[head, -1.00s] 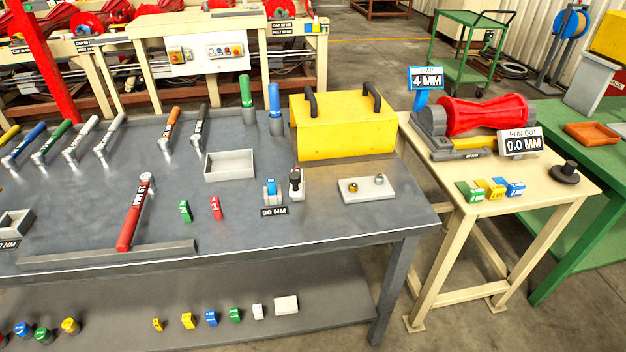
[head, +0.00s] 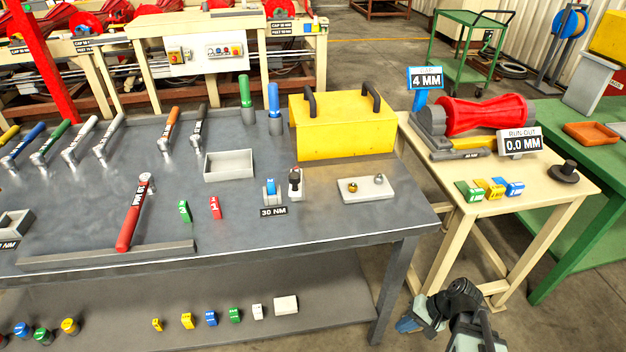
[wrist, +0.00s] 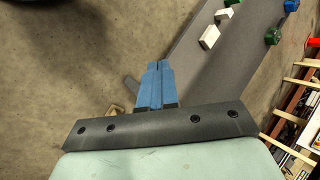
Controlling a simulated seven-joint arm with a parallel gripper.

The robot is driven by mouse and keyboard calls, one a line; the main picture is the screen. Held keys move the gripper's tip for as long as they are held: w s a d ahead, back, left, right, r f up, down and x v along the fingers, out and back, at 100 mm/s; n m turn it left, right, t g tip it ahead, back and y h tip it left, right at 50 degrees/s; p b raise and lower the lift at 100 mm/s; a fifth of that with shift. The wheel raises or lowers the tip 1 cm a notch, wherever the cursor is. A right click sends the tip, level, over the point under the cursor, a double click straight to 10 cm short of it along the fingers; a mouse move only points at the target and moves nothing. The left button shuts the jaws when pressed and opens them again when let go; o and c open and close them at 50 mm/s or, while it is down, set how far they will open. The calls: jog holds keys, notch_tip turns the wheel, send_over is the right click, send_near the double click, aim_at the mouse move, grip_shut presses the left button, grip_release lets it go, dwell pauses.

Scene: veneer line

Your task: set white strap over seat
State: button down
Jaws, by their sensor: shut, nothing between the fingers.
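My gripper (head: 404,326) is at the lower right of the head view, in front of the bench and right of its leg. In the wrist view its blue fingers (wrist: 154,85) are together with nothing between them. A small white piece (head: 257,311), perhaps the white strap, lies on the lower shelf beside a larger white block (head: 286,305). That block also shows in the wrist view (wrist: 209,37). Two small grey stands are on the bench: one holds a blue piece (head: 270,187), the other a dark knob (head: 295,177). I cannot tell which thing is the seat.
Yellow, blue and green pieces (head: 235,315) line the lower shelf (head: 330,290). The grey bench (head: 340,230) above carries a red wrench (head: 134,215), a grey tray (head: 229,165) and a yellow box (head: 345,128). A cream table (head: 450,185) stands to the right.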

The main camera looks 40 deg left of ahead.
jog(key=a+r+n+g+y, duration=0.1)
jog(key=a+r+n+y, duration=0.1)
jog(key=a+r, duration=0.6)
jog(key=a+r+n+y, duration=0.15)
jog(key=a+r, duration=0.35)
jog(key=r, duration=0.7)
jog(key=a+r+n+g+y, duration=0.1)
jog(key=a+r+y, duration=0.2)
jog(key=a+r, duration=0.55)
jog(key=w+d+r+m+g+y, duration=0.1)
jog(key=w+r+g+y, duration=0.1)
jog(key=w+r+y, duration=0.2)
jog(key=shift+w+d+r, duration=0.4)
jog(key=shift+w+r, duration=0.85)
jog(key=shift+w, duration=0.7)
jog(key=shift+a+m, duration=0.1)
jog(key=shift+m, duration=0.15)
send_near(295, 175)
jog(key=x, duration=0.3)
jog(key=f+x, duration=0.1)
jog(key=x, duration=0.1)
jog(key=shift+s+a, duration=0.15)
jog(key=shift+a, duration=0.1)
jog(key=shift+y, duration=0.25)
